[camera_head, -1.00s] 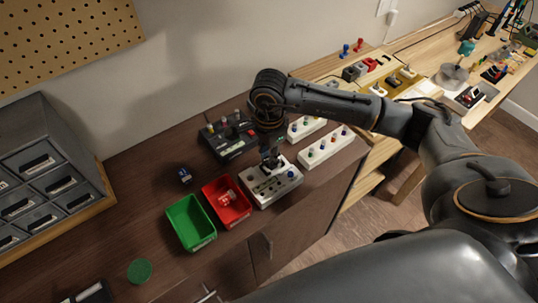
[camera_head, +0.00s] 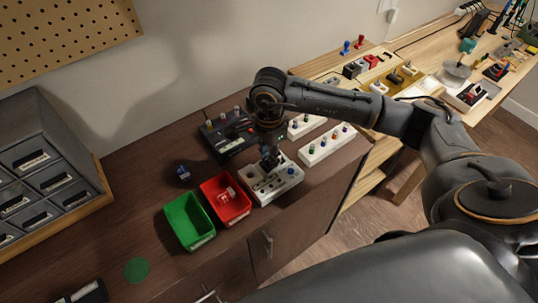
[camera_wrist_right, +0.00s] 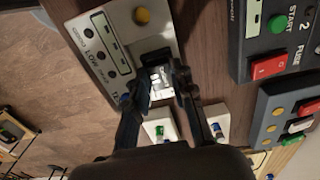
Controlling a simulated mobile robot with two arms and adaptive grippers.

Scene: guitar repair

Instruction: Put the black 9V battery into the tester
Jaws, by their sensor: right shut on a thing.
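The tester is a pale box with round buttons and slots (camera_head: 287,187) on the dark bench top; its labelled panel (camera_wrist_right: 82,22) also shows in the right wrist view. My right gripper (camera_head: 269,160) points down over the tester's back part. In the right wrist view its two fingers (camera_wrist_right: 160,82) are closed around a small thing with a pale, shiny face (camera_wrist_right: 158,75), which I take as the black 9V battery. It is at a dark opening in the tester; the fingers hide its sides, and I cannot tell how deep it sits. My left gripper is not in view.
A red bin (camera_head: 238,211) with a small red and white item and a green bin (camera_head: 200,238) stand left of the tester. A dark device (camera_head: 226,146) stands behind it. White strips with coloured knobs (camera_head: 327,147) lie to the right. A small dark blue item (camera_head: 184,173) lies behind the bins.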

